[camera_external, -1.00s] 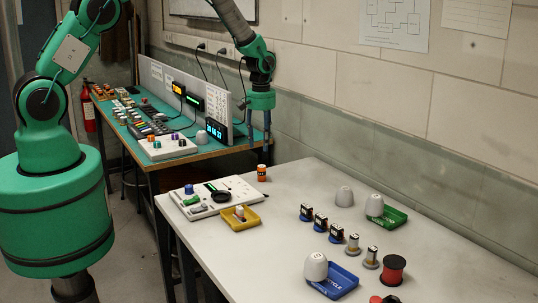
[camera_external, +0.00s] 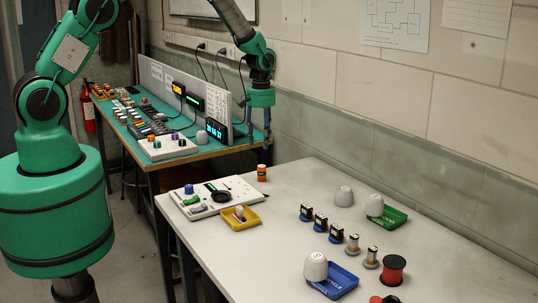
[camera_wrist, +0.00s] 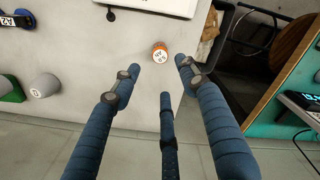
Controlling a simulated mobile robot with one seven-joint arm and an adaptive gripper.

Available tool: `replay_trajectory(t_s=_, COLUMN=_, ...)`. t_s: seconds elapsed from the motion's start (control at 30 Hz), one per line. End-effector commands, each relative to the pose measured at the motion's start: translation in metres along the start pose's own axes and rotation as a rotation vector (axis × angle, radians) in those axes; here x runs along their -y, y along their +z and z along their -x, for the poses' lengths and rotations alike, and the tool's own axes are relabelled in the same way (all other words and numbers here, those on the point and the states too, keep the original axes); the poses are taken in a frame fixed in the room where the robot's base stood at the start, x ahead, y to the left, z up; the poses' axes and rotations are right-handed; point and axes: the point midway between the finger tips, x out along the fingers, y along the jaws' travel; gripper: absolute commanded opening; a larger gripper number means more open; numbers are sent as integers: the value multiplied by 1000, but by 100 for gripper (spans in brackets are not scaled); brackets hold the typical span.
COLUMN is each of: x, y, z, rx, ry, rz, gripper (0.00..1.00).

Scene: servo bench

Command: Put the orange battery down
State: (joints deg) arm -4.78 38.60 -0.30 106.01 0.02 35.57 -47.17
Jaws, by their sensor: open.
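The orange battery (camera_external: 262,172) stands upright on the white table (camera_external: 300,185), near its far left corner. In the wrist view its round, marked top shows (camera_wrist: 160,52), just beyond my fingertips. My gripper (camera_external: 259,146) is open and empty above the battery, with clear space between them. In the wrist view the dark blue fingers of my gripper (camera_wrist: 157,78) are spread apart, and none touches the battery.
A white panel (camera_external: 230,189) and a yellow tray (camera_external: 245,224) lie left of the battery. Several dark blocks (camera_external: 320,222), white cups (camera_external: 344,196), a green tray (camera_external: 398,218) and a blue tray (camera_external: 345,283) are further right. The teal bench (camera_external: 205,150) stands behind.

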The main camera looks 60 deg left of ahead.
Motion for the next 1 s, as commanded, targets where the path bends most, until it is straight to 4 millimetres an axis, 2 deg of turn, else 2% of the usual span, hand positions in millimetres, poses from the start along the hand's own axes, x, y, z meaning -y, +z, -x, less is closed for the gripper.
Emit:
replay_trajectory(t_s=0.13, x=0, y=2, z=14, rx=-7, ry=7, rz=-15, gripper=44)
replay_trajectory(t_s=0.27, x=3, y=7, z=40, rx=-18, ry=19, rz=-42, gripper=44)
replay_trajectory(t_s=0.67, x=27, y=42, z=156, rx=-79, ry=73, rz=-188, gripper=44)
replay_trajectory(t_s=1.0, x=62, y=83, z=244, rx=-138, ry=115, rz=-320, gripper=44)
